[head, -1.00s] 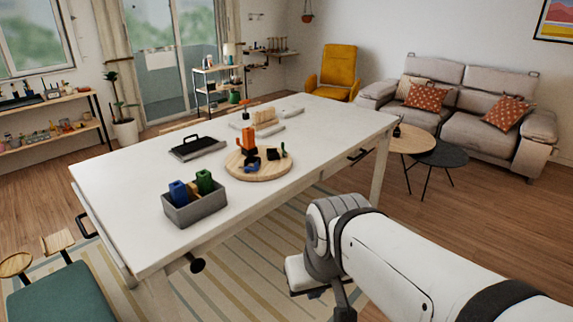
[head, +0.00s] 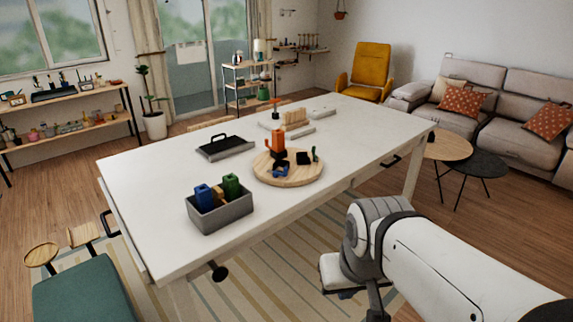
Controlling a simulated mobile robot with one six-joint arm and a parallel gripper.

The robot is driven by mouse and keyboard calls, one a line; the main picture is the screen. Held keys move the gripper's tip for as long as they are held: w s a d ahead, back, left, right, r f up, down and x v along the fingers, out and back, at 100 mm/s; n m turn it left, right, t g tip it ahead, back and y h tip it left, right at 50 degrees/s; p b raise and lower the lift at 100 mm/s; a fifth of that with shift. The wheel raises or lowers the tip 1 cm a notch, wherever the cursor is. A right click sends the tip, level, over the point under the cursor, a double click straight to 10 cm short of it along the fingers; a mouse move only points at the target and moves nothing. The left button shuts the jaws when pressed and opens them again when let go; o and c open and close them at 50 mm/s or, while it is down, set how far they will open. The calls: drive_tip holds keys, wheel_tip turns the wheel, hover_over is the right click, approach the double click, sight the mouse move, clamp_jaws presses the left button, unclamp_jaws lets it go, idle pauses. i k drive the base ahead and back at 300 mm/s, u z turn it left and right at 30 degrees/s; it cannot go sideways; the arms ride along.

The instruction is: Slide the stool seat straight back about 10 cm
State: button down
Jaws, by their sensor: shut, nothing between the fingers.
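A teal padded seat (head: 84,292), which looks like the stool seat, is at the lower left in the head view, beside the left end of the white table. The picture's bottom edge cuts it off, so its legs and near side are hidden. Two light wooden pieces, a rounded one (head: 41,255) and a flatter one (head: 82,236), stand at its far edge. My white arm reaches in from the lower right, in front of the table and well apart from the seat.
The white table (head: 140,208) fills the middle, with a grey bin (head: 222,217), a round wooden board (head: 268,179) and a black-handled tray (head: 224,150) on it. A striped rug (head: 255,268) lies under it. Bare wood floor shows at left. Two small round tables (head: 446,147) stand at right.

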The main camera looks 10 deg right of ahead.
sight(302, 170)
drive_tip(key=i, duration=1.4)
drive_tip(key=z, duration=0.1)
